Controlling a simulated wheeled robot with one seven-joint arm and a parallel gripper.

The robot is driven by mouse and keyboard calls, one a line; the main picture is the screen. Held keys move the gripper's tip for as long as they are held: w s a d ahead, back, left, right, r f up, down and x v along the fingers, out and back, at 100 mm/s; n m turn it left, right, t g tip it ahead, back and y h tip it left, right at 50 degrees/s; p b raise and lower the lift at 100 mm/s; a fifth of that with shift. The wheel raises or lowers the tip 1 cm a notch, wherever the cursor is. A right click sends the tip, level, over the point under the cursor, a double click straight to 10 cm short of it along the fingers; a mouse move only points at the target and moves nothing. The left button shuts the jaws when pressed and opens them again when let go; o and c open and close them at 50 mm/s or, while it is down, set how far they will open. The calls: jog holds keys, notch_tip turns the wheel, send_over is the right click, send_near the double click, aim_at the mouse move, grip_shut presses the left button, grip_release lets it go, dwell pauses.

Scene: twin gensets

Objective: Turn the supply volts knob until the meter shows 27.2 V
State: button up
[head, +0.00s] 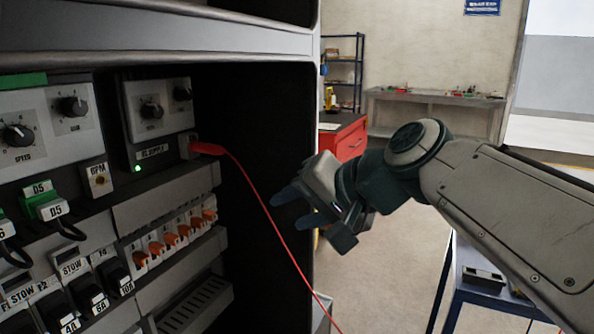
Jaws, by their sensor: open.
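The supply unit (165,125) is a grey panel inside the dark cabinet, with two black knobs. One is the left knob (151,110) and the other is the right knob (182,93). Their small labels are unreadable, so I cannot tell which one is volts. Below them is a supply label (152,152) with a lit green lamp (137,169). No meter reading shows in this view. My gripper (285,210) is open and empty, with blue fingers pointing left towards the cabinet. It is right of and lower than the knobs, apart from them.
A red cable (245,175) runs from a socket beside the supply down past my gripper. Left are a speed panel (45,130) with knobs and green D5 plugs (45,200). Below are orange switches (170,238) and black breakers (113,275). Open floor lies right of the cabinet.

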jog(key=s+d+f+n+g+h+p, duration=0.1)
jog(key=s+d+f+g+h+p, duration=0.1)
jog(key=s+d+f+h+p, duration=0.2)
jog(key=s+d+f+n+g+h+p, duration=0.1)
jog(key=s+d+f+g+h+p, duration=0.1)
jog(key=s+d+f+h+p, duration=0.2)
jog(key=s+d+p, duration=0.3)
jog(key=d+p, duration=0.4)
jog(key=shift+g+h, duration=0.3)
jog(key=shift+h, duration=0.1)
dwell(0.7)
